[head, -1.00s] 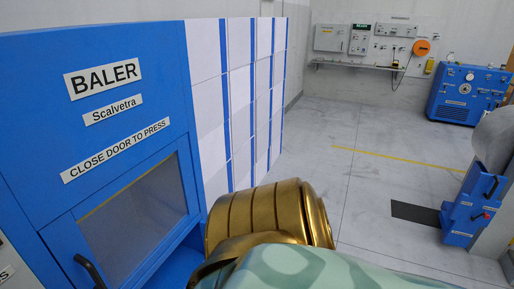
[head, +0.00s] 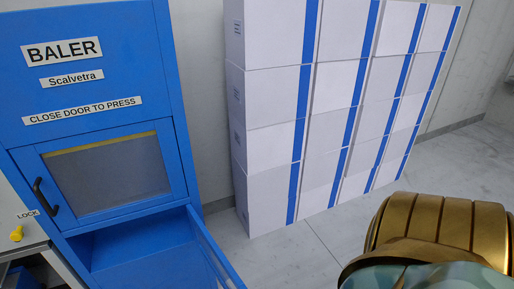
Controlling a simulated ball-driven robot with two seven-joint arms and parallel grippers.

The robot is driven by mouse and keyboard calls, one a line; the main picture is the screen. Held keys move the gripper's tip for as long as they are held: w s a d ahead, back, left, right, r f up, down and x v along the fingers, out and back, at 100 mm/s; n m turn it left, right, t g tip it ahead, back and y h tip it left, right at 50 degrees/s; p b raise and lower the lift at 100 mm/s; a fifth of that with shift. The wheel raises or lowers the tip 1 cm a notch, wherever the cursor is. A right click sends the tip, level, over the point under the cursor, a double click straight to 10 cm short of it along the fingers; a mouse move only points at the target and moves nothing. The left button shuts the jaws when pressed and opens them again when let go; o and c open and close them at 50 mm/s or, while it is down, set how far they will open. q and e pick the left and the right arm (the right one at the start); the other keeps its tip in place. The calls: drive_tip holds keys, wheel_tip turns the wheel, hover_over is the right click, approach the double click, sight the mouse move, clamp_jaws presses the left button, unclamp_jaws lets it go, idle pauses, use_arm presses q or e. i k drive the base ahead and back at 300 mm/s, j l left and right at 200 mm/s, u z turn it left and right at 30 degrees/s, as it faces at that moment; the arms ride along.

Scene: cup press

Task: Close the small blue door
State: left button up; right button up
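The blue baler (head: 155,60) stands at the left of the head view. Its windowed blue door (head: 175,165), with a black handle (head: 45,197) on its left side, lies flat against the front under the label CLOSE DOOR TO PRESS. Below it, a compartment (head: 135,245) stands open. A small blue panel (head: 212,250), like a door, juts out toward me from the opening's right edge. Its lower part is cut off by the picture edge. Neither gripper is in view; only a gold part of my arm shows at lower right, apart from the baler.
A stack of white boxes with blue stripes (head: 275,150) stands right of the baler. A yellow knob (head: 16,234) by a LOCK label is at the far left. Grey floor (head: 330,232) is free in front of the boxes.

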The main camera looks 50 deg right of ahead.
sight(213, 255)
drive_tip(key=l, duration=1)
drive_tip(key=k+l+u, duration=0.1)
drive_tip(key=l, duration=0.85)
drive_tip(key=k, duration=0.4)
